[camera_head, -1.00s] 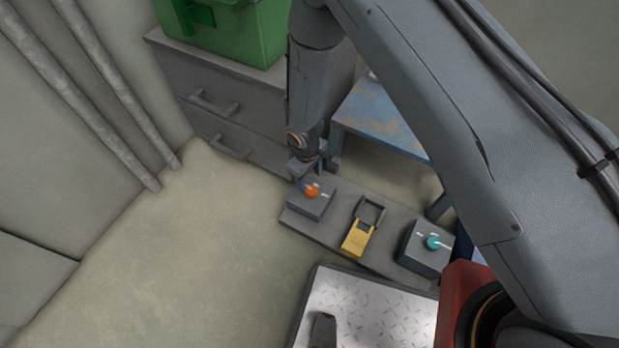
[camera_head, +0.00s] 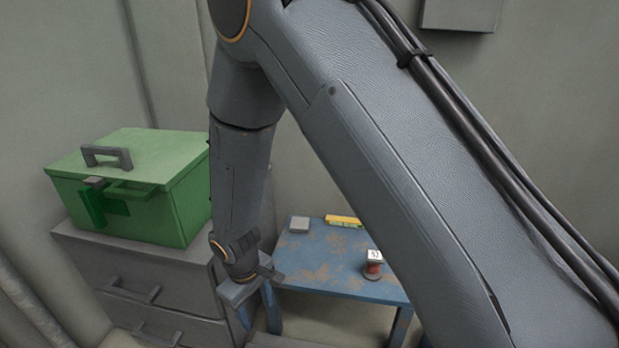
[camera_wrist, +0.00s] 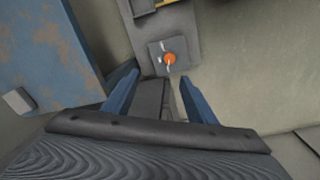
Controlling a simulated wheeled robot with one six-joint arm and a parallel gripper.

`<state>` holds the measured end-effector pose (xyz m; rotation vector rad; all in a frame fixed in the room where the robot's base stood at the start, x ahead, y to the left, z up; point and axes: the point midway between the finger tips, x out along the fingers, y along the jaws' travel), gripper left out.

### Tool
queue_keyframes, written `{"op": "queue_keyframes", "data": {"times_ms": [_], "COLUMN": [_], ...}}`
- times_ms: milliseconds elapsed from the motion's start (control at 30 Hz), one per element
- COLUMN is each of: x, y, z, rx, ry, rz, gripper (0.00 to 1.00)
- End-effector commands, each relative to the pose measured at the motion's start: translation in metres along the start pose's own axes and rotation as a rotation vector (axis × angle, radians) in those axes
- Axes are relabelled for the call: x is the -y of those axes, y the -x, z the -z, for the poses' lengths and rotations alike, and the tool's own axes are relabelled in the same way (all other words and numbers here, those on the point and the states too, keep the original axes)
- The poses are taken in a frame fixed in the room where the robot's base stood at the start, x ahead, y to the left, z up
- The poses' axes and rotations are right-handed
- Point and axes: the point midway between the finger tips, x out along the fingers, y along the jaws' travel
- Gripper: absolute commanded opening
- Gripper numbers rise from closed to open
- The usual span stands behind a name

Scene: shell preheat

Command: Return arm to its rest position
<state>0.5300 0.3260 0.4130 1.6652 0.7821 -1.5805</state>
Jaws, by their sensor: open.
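My gripper (camera_head: 254,308) hangs at the end of my arm in the head view, in front of the grey drawer cabinet and by the left end of the blue table. In the wrist view my gripper (camera_wrist: 159,76) shows two blue fingers spread apart with nothing between them. A grey box with an orange knob (camera_wrist: 170,59) lies beyond the fingertips, apart from them. My upper arm crosses the head view and hides part of the table and wall.
A green lidded box (camera_head: 135,190) stands on the grey drawer cabinet (camera_head: 180,292), left of my arm. The worn blue table (camera_head: 320,262) bears a red spool-like item (camera_head: 373,270), a yellow item (camera_head: 343,221) and a small grey block (camera_head: 299,224).

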Motion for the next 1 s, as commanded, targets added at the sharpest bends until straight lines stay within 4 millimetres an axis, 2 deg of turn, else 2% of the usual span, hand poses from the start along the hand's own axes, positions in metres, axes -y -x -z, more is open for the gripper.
{"op": "queue_keyframes", "data": {"times_ms": [33, 200, 500, 700, 1000], "x": [-0.003, -0.006, 0.000, 0.011, 0.027], "y": [0.020, 0.076, 0.157, 0.196, 0.225], "z": [-0.005, -0.033, -0.095, -0.139, -0.187], "rx": [-0.005, -0.003, -0.004, -0.006, -0.008], "ry": [-0.024, -0.101, -0.232, -0.308, -0.384], "rz": [0.001, 0.010, 0.042, 0.071, 0.108], "gripper": [0.52, 0.52, 0.52, 0.52, 0.52]}}
